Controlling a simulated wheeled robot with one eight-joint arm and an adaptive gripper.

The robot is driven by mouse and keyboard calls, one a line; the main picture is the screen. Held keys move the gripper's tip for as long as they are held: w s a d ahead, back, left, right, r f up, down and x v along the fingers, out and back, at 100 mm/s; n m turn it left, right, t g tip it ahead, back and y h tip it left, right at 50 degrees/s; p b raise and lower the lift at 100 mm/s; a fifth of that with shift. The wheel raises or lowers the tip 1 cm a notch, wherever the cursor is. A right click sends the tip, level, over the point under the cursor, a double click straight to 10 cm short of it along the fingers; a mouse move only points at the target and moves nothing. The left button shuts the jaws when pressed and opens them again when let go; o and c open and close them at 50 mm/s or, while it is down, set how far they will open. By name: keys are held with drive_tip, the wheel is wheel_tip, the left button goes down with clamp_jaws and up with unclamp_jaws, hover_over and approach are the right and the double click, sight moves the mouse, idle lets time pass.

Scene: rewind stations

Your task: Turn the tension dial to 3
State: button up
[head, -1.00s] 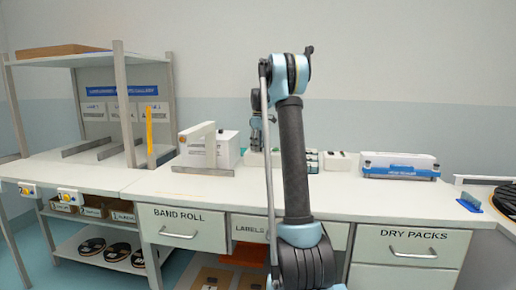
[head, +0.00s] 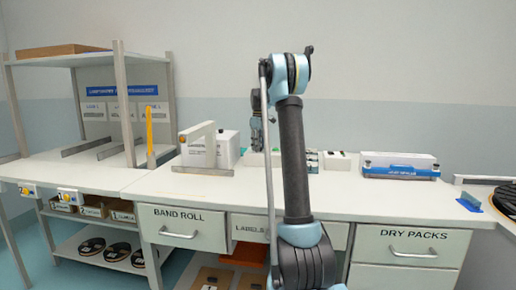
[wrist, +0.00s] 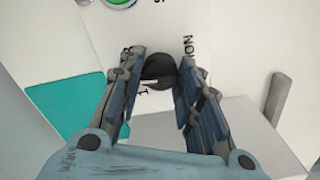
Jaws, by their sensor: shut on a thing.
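The tension dial (wrist: 160,70) is a dark round knob on a white panel in the wrist view. Parts of printed letters and a "1" show around it, and the fingers cover the rest of the markings. I cannot read which number it points to. My gripper (wrist: 159,66) has one finger on each side of the knob and is shut on it. In the head view my gripper (head: 257,135) is at the back of the bench, and the dial cannot be made out there.
A green button (wrist: 118,2) and a teal patch (wrist: 70,105) are near the dial. In the head view a white box (head: 222,148) stands left of my arm, and a blue-and-white box (head: 400,166) right of it. The bench front is mostly clear.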

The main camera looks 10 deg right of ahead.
drive_tip(key=m, duration=0.4)
drive_tip(key=shift+w+m, duration=0.1)
drive_tip(key=shift+m, duration=1.8)
drive_tip(key=o, duration=1)
drive_tip(key=shift+o, duration=0.2)
wheel_tip(320, 180, up, 12)
